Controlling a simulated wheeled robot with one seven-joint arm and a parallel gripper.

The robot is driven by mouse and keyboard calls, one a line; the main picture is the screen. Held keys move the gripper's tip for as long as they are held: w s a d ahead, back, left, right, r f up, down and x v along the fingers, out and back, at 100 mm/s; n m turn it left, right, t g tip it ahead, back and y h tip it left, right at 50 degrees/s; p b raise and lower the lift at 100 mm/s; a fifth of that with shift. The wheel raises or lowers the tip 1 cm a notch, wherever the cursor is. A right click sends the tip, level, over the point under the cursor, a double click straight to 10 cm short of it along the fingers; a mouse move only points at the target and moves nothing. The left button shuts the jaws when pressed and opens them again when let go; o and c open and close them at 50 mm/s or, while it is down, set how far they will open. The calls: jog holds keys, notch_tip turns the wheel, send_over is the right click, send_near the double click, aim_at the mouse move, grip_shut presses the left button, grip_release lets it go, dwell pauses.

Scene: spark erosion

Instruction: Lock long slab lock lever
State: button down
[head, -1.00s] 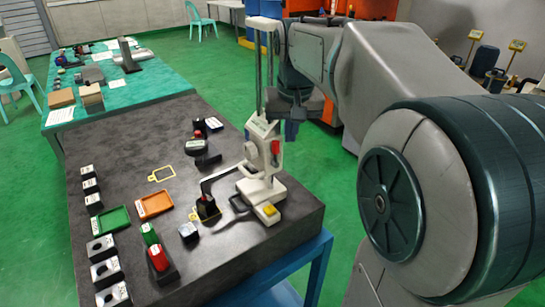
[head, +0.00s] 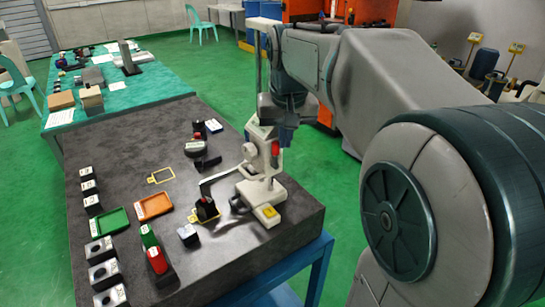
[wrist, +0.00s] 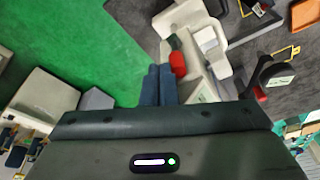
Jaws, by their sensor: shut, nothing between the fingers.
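A white upright gauge (head: 254,180) stands near the right edge of the dark slab table, with a long arm reaching left and a tall column. A small red lever-like part (head: 275,148) sits on its body; it also shows in the wrist view (wrist: 178,63). I cannot read any label saying which part is the lock lever. My gripper (head: 285,138) is at the gauge's upper body, close to the red part. In the wrist view its blue fingers (wrist: 158,70) are together and empty, just left of the red part; contact cannot be told.
The slab (head: 150,190) holds an orange tray (head: 153,206), a green tray (head: 112,222), green and red blocks, and several black-and-white blocks along the left. A black piece (wrist: 270,72) lies right of my gripper in the wrist view.

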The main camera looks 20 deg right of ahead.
jog(key=shift+s+a+f, duration=0.1)
jog(key=shift+s+a, duration=0.15)
jog(key=shift+a, duration=0.4)
jog(key=shift+s+a, duration=0.2)
jog(key=shift+a, duration=0.4)
jog(key=shift+f, duration=0.1)
jog(key=shift+s+a+f+b, duration=0.15)
jog(key=shift+a+f+b, duration=0.15)
jog(key=shift+a, duration=0.2)
jog(key=shift+s+a+f+b, duration=0.15)
jog(key=shift+a+b, duration=0.15)
jog(key=shift+a, duration=0.15)
jog(key=shift+s+a+f+b, duration=0.15)
jog(key=shift+a+f+b, duration=0.2)
jog(key=shift+a+f, duration=0.1)
notch_tip(320, 180, up, 6)
jog(key=p, duration=0.5)
send_over(264, 153)
jog(key=s, duration=0.3)
jog(key=shift+s+a+r, duration=0.1)
jog(key=shift+s+a, duration=0.05)
jog(key=shift+a, duration=0.3)
